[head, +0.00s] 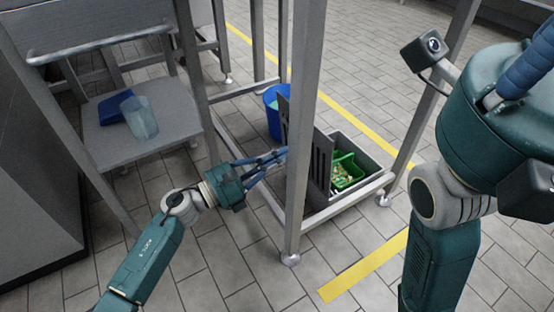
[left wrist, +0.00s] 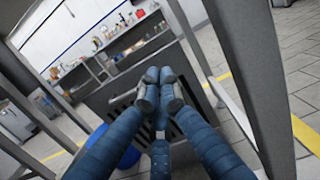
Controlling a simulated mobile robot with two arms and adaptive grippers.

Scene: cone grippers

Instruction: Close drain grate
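The drain grate (head: 321,164) is a dark slotted panel standing steeply tilted on the near-left side of an open grey drain box (head: 369,158). A metal post hides part of it. In the left wrist view the grate (left wrist: 190,122) is a dark panel behind my fingers. My left gripper (head: 281,154) has its blue fingertips together at the grate's left side, by the post; I cannot tell whether they touch it. The left wrist view shows the fingertips (left wrist: 160,76) closed together with nothing visible between them. My right gripper (head: 527,70) is partly cut off at the upper right, its fingertips out of frame.
A green basket (head: 348,171) with small bits sits inside the drain box. A blue bucket (head: 272,117) stands behind the grate. The metal post (head: 301,130) and low frame rails crowd my left gripper. A grey cart (head: 105,145) holds a clear container (head: 141,118). Tiled floor is open in front.

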